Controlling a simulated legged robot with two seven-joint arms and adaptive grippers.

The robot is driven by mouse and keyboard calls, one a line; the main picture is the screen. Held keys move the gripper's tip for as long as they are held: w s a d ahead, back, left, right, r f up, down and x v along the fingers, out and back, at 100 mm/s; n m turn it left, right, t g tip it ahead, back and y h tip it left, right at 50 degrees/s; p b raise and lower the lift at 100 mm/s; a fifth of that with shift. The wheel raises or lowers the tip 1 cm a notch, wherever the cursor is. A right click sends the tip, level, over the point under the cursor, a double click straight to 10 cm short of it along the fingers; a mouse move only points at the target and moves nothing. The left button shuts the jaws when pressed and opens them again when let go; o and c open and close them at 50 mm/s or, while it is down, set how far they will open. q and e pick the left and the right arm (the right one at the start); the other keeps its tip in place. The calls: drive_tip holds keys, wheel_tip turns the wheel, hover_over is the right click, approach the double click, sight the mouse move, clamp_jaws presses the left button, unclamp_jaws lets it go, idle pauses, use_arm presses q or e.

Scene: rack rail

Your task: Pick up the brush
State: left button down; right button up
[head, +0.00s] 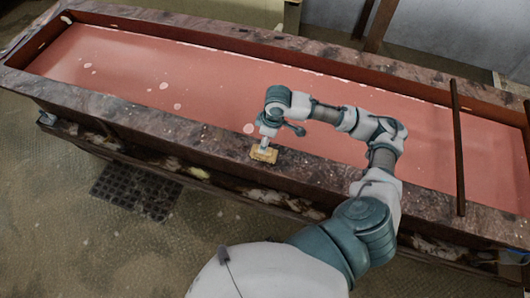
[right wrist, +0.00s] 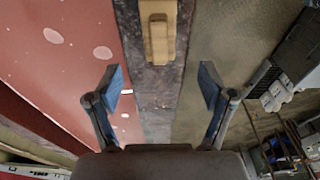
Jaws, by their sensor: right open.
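The brush (head: 264,154) is a small tan block with a raised grip along its top. It lies on the near dark, mottled rim of the red-floored trough in the head view. In the right wrist view the brush (right wrist: 158,35) is at the top centre, beyond the fingertips. My right gripper (head: 267,139) is just above the brush in the head view. In the right wrist view the right gripper (right wrist: 160,86) is open, with nothing between its two blue fingers. My left gripper is in neither view.
The trough floor (head: 200,80) is red with pale spots. A dark bar (head: 457,150) crosses the trough at the right. A dark grate (head: 136,190) lies on the floor below the near side. The rim beside the brush is clear.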

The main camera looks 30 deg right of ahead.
sight(271, 156)
drive_tip(key=f, duration=0.3)
drive_tip(key=a+f, duration=0.1)
drive_tip(key=f, duration=0.1)
drive_tip(key=shift+w+f, duration=0.1)
drive_tip(key=shift+w, duration=0.15)
drive_tip(key=f, duration=0.5)
drive_tip(key=shift+w+d+f, duration=0.15)
drive_tip(key=shift+w+d, duration=0.15)
drive_tip(key=shift+d, duration=0.05)
drive_tip(key=shift+f, duration=0.15)
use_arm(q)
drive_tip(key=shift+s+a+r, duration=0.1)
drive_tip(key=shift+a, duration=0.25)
use_arm(e)
drive_tip(key=shift+a, duration=0.25)
drive_tip(key=shift+a, duration=0.1)
drive_tip(key=c, duration=1.3)
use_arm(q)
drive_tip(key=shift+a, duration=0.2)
